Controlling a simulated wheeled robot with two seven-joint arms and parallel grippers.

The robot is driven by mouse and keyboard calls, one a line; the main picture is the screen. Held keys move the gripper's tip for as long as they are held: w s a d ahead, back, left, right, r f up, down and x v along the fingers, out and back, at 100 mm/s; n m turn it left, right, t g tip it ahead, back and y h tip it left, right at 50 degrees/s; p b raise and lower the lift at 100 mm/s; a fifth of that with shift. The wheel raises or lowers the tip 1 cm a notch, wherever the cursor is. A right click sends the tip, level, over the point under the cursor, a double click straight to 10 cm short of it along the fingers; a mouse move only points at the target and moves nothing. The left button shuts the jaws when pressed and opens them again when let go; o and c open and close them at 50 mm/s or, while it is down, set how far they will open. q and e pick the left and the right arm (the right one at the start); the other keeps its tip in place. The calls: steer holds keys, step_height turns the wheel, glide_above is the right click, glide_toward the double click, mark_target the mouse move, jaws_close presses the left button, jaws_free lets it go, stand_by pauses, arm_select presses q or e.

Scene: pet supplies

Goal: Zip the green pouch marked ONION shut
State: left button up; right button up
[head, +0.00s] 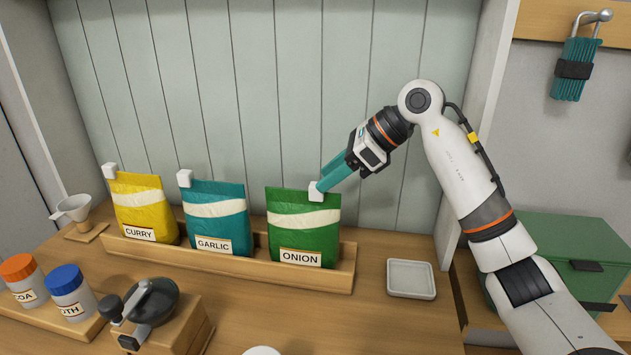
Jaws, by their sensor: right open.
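The green pouch (303,238) marked ONION stands upright at the right end of a wooden rack. A white slider block (315,192) sits on its top edge, right of the middle and short of the right corner. My right gripper (324,186) reaches in from the upper right, its teal fingertips at the slider. It is open; whether the fingers touch the slider I cannot tell. The fingers partly hide the pouch's top edge right of the slider. My left gripper is out of view.
A teal GARLIC pouch (217,228) and a yellow CURRY pouch (146,208) share the wooden rack (340,277), their sliders at the left corners. A white dish (411,279) lies right of the rack. A grinder (150,300) and lidded jars stand in front, left. A green box (560,250) stands at right.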

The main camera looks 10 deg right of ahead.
mark_target(317, 192)
steer(key=x, duration=0.2)
steer(key=shift+w+a+f, duration=0.1)
steer(key=shift+a+f, duration=0.1)
steer(key=shift+a, duration=0.05)
steer(key=shift+a+f, duration=0.25)
steer(key=shift+w+a+f, duration=0.1)
steer(key=shift+a+f, duration=0.05)
steer(key=shift+f, duration=0.05)
steer(key=shift+w+f, duration=0.1)
steer(key=shift+c, duration=0.5)
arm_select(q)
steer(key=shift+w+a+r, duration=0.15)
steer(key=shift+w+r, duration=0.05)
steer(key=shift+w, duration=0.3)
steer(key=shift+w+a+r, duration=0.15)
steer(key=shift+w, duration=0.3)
arm_select(e)
jaws_close()
